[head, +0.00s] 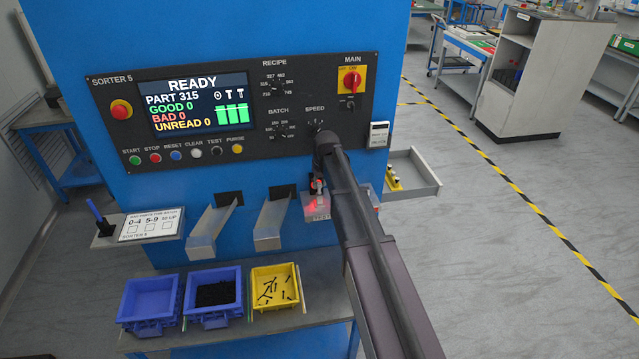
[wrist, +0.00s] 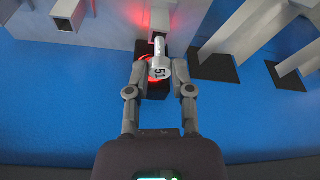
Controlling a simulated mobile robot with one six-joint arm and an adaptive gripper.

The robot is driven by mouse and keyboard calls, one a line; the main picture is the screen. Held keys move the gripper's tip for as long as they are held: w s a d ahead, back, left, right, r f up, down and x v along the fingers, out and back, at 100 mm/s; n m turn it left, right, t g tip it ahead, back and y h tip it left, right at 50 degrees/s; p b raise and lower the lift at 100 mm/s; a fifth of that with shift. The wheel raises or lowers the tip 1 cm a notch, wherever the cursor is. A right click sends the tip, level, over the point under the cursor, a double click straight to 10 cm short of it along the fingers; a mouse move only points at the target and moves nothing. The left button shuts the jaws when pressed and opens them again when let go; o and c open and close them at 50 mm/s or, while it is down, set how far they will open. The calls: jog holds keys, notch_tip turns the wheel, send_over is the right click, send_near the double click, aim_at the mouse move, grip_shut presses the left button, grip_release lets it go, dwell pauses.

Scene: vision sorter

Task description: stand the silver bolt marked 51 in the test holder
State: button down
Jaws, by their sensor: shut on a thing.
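The silver bolt marked 51 (wrist: 160,68) is between the two fingers of my gripper (wrist: 160,63) in the wrist view. Its round head with the number faces the camera and its shank points up in the picture. The fingers are closed on it. The test holder, a black block with a glowing red ring (wrist: 152,88), is right behind the bolt head. I cannot tell whether the bolt touches it. In the head view, my arm covers most of the gripper and the bolt; a red glow shows at the small test ledge (head: 317,208) beside it.
Two metal chutes (head: 212,232) come out of the blue sorter (head: 270,25) left of the ledge. Below stand two blue bins (head: 150,298) and a yellow bin (head: 274,287) with dark bolts. An open drawer (head: 418,180) juts out at right. The screen (head: 192,104) reads READY.

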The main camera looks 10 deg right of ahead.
aim_at(320, 185)
jog(key=shift+f+b, duration=1.15)
jog(key=shift+f, duration=0.05)
dwell(0.5)
jog(key=shift+c, duration=2.1)
grip_release()
jog(key=o, duration=0.4)
jog(key=shift+r, duration=0.15)
jog(key=shift+r+p, duration=3.9)
jog(key=shift+p, duration=0.15)
